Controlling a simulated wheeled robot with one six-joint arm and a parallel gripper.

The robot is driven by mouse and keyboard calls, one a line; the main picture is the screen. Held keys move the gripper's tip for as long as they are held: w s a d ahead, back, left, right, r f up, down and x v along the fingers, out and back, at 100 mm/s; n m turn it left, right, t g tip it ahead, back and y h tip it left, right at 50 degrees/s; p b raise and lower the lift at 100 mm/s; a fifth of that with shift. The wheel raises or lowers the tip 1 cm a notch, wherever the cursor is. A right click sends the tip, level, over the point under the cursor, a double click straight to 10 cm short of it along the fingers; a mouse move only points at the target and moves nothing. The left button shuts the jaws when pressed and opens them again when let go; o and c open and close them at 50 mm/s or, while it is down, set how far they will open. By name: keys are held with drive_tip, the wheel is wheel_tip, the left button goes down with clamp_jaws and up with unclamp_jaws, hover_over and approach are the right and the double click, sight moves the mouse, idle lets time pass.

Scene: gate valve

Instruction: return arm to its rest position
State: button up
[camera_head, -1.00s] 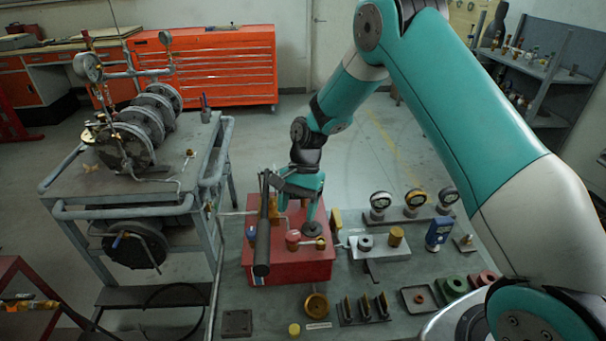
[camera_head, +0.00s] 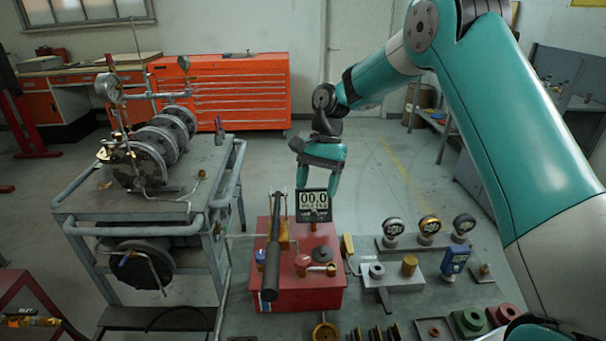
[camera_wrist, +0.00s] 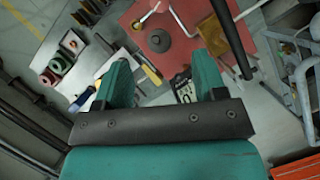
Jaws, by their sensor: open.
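My gripper (camera_head: 318,180) is open, with its teal fingers pointing down above the back of the red box (camera_head: 318,292) on the bench. In the head view a small display reading 00.0 (camera_head: 313,205) stands just below the fingertips. I cannot tell whether the fingers touch it. In the wrist view my gripper (camera_wrist: 163,80) has a wide gap between its fingers, and the display (camera_wrist: 183,88) shows beside the right finger. A black bar (camera_head: 272,255) lies along the left of the box. My arm reaches in from the right.
A grey cart (camera_head: 140,215) with flanged discs and gauges stands at left. An orange tool cabinet (camera_head: 222,90) stands behind. The air above the bench's right half is largely clear.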

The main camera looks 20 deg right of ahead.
drive_tip(key=s+a+r+n+t, duration=0.1)
drive_tip(key=s+a+r+n, duration=0.35)
drive_tip(key=s, duration=0.25)
drive_tip(key=s+a+r+n+t, duration=0.1)
drive_tip(key=s+a+r+n, duration=0.3)
drive_tip(key=s, duration=0.4)
drive_tip(key=s+r+n+t+b, duration=0.1)
drive_tip(key=s+n, duration=0.7)
drive_tip(key=s, duration=0.7)
drive_tip(key=shift+s+a+y, duration=0.15)
drive_tip(key=shift+a+y, duration=0.2)
drive_tip(key=shift+y, duration=0.05)
drive_tip(key=shift+r, duration=0.15)
drive_tip(key=shift+c, duration=0.2)
idle(1.2)
